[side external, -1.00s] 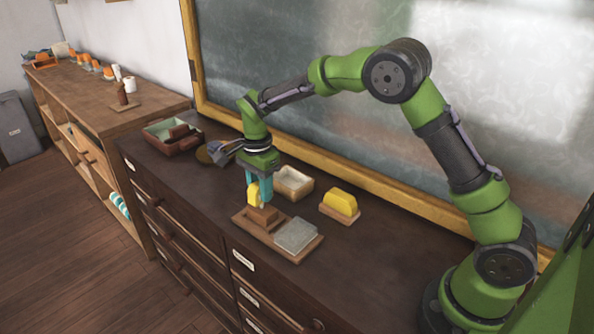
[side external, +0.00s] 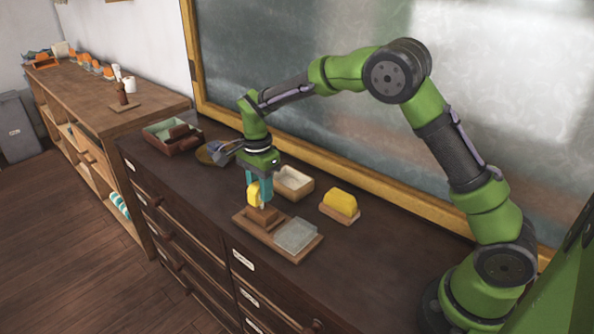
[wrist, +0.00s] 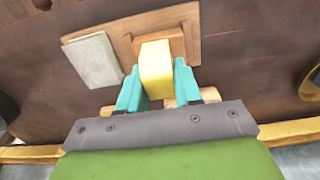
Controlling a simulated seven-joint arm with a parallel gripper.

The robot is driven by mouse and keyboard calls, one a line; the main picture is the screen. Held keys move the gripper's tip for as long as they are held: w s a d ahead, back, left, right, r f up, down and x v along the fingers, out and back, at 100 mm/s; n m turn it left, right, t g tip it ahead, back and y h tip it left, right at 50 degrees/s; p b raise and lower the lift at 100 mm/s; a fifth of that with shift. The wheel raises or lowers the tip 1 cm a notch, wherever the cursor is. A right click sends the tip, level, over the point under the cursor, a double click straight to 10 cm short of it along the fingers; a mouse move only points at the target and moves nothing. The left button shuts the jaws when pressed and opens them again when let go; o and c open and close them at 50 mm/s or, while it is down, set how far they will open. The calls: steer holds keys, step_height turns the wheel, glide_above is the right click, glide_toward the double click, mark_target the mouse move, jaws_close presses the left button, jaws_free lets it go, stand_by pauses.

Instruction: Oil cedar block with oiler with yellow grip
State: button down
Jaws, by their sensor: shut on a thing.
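My gripper (side external: 259,190) is shut on the yellow grip of the oiler (side external: 253,194), and the teal fingers press on both its sides. The yellow grip also shows between the fingers in the wrist view (wrist: 156,68). A reddish-brown block (side external: 264,215), seemingly the cedar block, sits on a wooden board (side external: 245,229) directly under the oiler. The oiler is at or just above the block's top; I cannot tell whether they touch. The oiler's underside is hidden.
A grey slab (side external: 296,235) lies on the same board, right of the block. A second yellow piece on a wooden base (side external: 340,205) stands to the right. A box with brown blocks (side external: 172,136) is at far left.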

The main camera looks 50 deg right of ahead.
steer(key=shift+r, duration=3.5)
